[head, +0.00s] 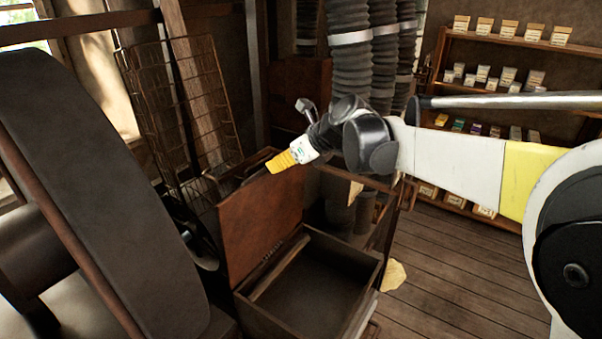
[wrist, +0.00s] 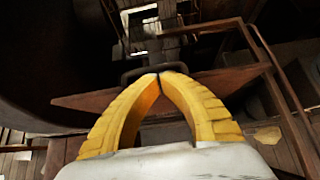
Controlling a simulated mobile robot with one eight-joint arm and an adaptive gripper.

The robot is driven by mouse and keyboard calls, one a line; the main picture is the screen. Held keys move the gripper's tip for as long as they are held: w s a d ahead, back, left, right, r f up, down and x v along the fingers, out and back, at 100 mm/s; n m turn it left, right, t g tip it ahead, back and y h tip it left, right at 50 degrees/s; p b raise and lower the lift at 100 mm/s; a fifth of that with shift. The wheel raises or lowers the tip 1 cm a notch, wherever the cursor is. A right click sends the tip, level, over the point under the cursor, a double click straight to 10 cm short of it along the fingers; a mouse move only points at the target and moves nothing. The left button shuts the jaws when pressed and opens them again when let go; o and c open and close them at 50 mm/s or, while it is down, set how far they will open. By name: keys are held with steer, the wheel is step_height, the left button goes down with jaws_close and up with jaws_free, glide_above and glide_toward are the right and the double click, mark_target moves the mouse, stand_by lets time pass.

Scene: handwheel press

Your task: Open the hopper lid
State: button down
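The hopper is an open wooden box (head: 318,283) at the bottom middle of the head view, with its dark inside showing. Its red-brown lid (head: 262,226) stands up, hinged along the box's left side. My gripper (head: 272,168) is just above the lid's upper edge. In the wrist view, its yellow fingers (wrist: 159,76) meet at the tips, with no clear gap. A dark bar-like handle (wrist: 130,76) lies at the fingertips, by the brown lid edge (wrist: 90,100). I cannot tell whether the fingers hold it.
A big dark wheel or drum (head: 90,190) fills the left of the head view, close to the lid. A wire rack (head: 190,110) and ribbed hoses (head: 350,70) stand behind. Shelves (head: 500,45) with small boxes are at the right.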

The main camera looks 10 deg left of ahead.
steer(key=shift+g+h, duration=0.3)
steer(key=shift+h, duration=0.5)
steer(key=shift+w+a+p, duration=0.2)
steer(key=shift+w+a, duration=0.1)
steer(key=shift+a, duration=0.5)
steer(key=shift+w+a+p, duration=0.2)
steer(key=shift+w+a, duration=0.1)
steer(key=shift+a, duration=0.55)
steer(key=shift+w+a+p, duration=0.2)
steer(key=shift+w+a, duration=0.1)
steer(key=shift+a, duration=0.5)
steer(key=shift+d, duration=0.1)
